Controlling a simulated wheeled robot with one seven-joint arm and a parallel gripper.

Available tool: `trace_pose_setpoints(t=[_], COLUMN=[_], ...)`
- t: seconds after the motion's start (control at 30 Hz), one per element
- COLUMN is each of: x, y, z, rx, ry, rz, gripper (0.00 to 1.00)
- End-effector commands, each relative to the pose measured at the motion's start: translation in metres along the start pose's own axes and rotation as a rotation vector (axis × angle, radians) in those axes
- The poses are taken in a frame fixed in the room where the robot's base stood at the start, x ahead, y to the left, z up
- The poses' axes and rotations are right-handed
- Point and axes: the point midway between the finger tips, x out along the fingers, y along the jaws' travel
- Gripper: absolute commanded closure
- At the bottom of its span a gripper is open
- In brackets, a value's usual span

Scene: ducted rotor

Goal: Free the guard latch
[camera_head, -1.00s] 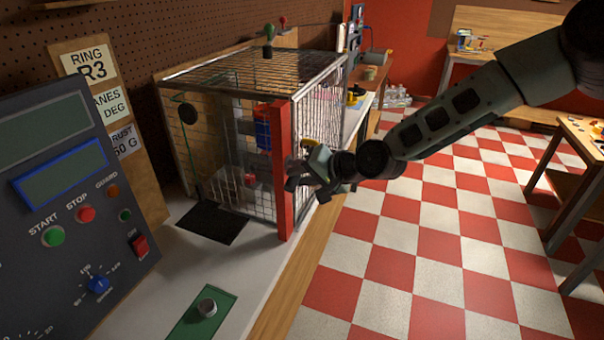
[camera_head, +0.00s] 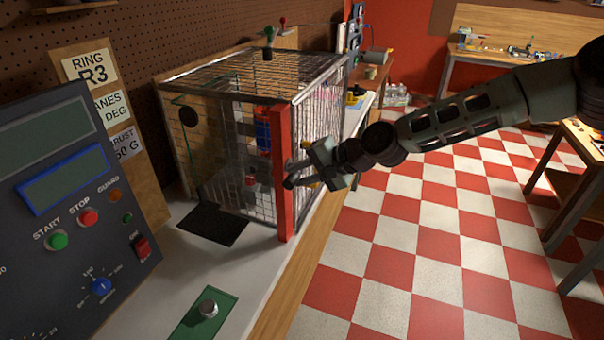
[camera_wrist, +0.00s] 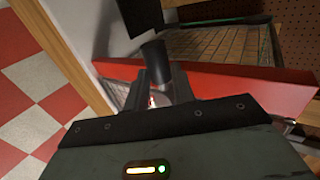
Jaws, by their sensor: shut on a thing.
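The wire mesh guard cage (camera_head: 235,160) stands on the bench with an upright red post (camera_head: 281,175) at its front corner. My gripper (camera_head: 291,176) is just right of this post, at the cage's side. In the wrist view my two fingers (camera_wrist: 160,88) are shut on a dark cylindrical knob (camera_wrist: 154,52), which looks like the guard latch's handle. The knob stands in front of the red post, which also shows in the wrist view (camera_wrist: 245,92). The latch's base is hidden behind the fingers and post. I cannot tell whether the latch is free.
The control panel (camera_head: 60,190) with buttons and a dial stands at the left. A black mat (camera_head: 213,224) lies before the cage, and a green plate with a metal knob (camera_head: 207,309) sits nearer. The checkered floor (camera_head: 410,240) right of the bench is open.

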Motion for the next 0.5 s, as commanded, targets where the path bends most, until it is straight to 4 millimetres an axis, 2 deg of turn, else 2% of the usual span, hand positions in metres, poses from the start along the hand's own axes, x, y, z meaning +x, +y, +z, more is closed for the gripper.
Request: trace_pose_setpoints(t=[0.13, 0.17, 0.23, 0.5], x=[-0.0003, -0.0003, -0.0003, -0.0004], y=[-0.0008, -0.0008, -0.0008, -0.0004], z=[-0.0009, -0.0009, -0.0009, -0.0005], rx=[0.004, 0.004, 0.004, 0.002], ry=[0.002, 0.002, 0.002, 0.002], rz=[-0.002, -0.002, -0.002, -0.001], gripper=[1.0, 0.72, 0.53, 0.53])
